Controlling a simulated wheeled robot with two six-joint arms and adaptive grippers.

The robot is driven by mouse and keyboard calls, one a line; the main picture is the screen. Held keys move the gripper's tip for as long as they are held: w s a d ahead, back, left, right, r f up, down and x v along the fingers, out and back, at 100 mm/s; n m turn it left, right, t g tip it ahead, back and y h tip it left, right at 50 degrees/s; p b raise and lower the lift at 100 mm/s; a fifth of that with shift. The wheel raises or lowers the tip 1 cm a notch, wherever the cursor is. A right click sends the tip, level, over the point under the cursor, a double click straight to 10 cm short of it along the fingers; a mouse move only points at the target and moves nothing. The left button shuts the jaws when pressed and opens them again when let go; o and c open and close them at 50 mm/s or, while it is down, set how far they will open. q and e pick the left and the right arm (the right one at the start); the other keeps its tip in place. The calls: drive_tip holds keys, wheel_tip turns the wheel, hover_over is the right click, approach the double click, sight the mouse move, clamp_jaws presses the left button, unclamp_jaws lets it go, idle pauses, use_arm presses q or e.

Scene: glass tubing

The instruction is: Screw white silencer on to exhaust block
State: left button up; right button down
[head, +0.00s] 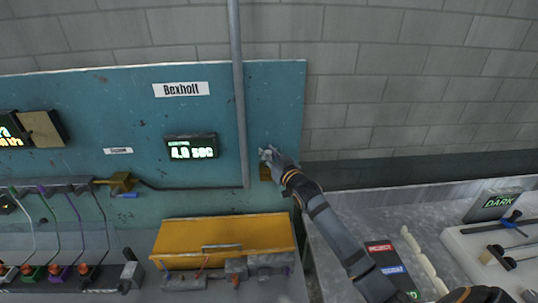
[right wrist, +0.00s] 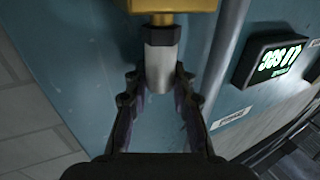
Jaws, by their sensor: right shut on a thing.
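My right gripper (head: 270,155) is at the right end of the teal panel, just above the small brass exhaust block (head: 265,173). In the right wrist view the gripper (right wrist: 161,85) has its fingers on either side of the white silencer (right wrist: 160,70) and is shut on it. The silencer's dark hex collar (right wrist: 160,36) faces the brass block (right wrist: 172,5), with a short brass neck between them. The silencer is in line with the block; I cannot tell how far the thread is engaged. In the head view the gripper mostly hides the silencer. My left gripper is not in view.
A grey vertical pipe (head: 238,90) runs close to the left of the block. A lit timer display (head: 191,148) is further left. An orange box (head: 225,240) sits below. A grey bench (head: 430,215) with a red label card (head: 388,262) lies to the right.

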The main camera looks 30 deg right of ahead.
drive_tip(key=shift+a+m+h, duration=0.1)
drive_tip(key=shift+m+h, duration=0.7)
drive_tip(key=shift+h, duration=0.3)
drive_tip(key=shift+f, duration=0.2)
drive_tip(key=shift+m+g+h+b, duration=0.5)
drive_tip(key=shift+m+h+b, duration=0.5)
drive_tip(key=shift+h+b, duration=0.85)
drive_tip(key=shift+m+g+h+b, duration=0.5)
drive_tip(key=shift+m+h+b, duration=0.7)
drive_tip(key=shift+b, duration=1.15)
drive_tip(key=shift+r+m+g+h+b, duration=0.15)
drive_tip(key=shift+m+g+h+b, duration=0.3)
drive_tip(key=shift+h+b, duration=0.7)
drive_tip(key=c, duration=1.1)
unclamp_jaws()
drive_tip(key=shift+c, duration=0.2)
